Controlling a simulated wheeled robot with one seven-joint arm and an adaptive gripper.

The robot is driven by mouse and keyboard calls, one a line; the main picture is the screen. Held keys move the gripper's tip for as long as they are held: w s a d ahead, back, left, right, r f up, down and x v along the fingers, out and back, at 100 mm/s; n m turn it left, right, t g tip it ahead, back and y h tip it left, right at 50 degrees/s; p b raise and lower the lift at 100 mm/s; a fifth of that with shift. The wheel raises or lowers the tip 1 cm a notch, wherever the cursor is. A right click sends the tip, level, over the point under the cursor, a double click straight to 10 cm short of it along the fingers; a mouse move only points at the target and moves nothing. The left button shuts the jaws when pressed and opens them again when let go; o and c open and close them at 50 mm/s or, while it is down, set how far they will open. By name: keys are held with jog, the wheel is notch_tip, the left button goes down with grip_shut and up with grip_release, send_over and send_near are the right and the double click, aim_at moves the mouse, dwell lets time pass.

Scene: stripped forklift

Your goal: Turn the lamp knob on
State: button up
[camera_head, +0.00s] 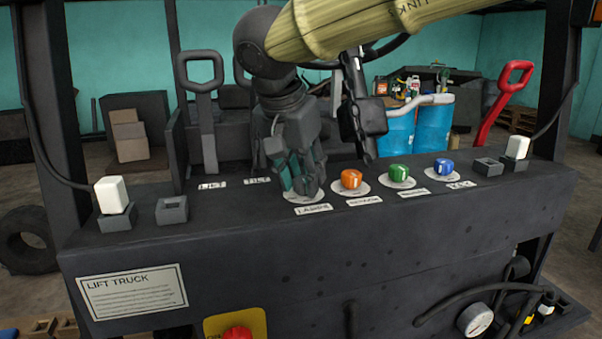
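The lamp knob's white base disc (306,197) shows on the dark console, above a label (313,209) that seems to read "LAMPS". The knob itself is mostly or wholly hidden by my gripper. My gripper (301,188) points down at that spot, its fingertips low over the disc. Teal patches show among the dark fingers; I cannot tell whether they are finger pads or part of the knob. Whether the fingers touch or grip the knob is not visible. An orange knob (351,179), a green knob (399,173) and a blue knob (444,167) stand in a row to the right.
A dark lever (358,110) stands close to the right of my gripper. A grey-handled lever (203,100) rises at left and a red lever (507,95) at right. White blocks (111,194) sit near both console ends. A red button (237,334) is below.

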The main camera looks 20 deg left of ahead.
jog(key=shift+r+p, duration=0.1)
jog(key=shift+p, duration=0.45)
jog(key=m+p, duration=0.1)
jog(key=p, duration=0.1)
jog(key=m+h+p, duration=0.1)
jog(key=p, duration=0.1)
jog(key=shift+r+m+g, duration=0.2)
jog(key=shift+m+g, duration=0.1)
jog(key=m+h+p, duration=0.1)
jog(key=m+p, duration=0.2)
jog(key=p, duration=0.2)
jog(key=shift+w+a+g, duration=0.1)
jog(key=shift+a+g, duration=0.05)
jog(key=shift+g, duration=0.15)
jog(key=m+h+p, duration=0.1)
jog(key=m+p, duration=0.1)
jog(key=p, duration=0.1)
jog(key=shift+f+m+g, duration=0.15)
jog(key=shift+m+g, duration=0.15)
jog(key=shift+m, duration=0.1)
jog(key=m+g+p, duration=0.1)
jog(key=m+p, duration=0.1)
jog(key=shift+w+f+m, duration=0.1)
jog(key=shift+f+m, duration=0.05)
jog(key=shift+m, duration=0.15)
jog(key=shift+f+m+h+p, duration=0.15)
jog(key=shift+m+h+p, duration=0.15)
jog(key=shift+m+p, duration=0.2)
jog(key=o, duration=1)
jog(key=shift+o, duration=0.2)
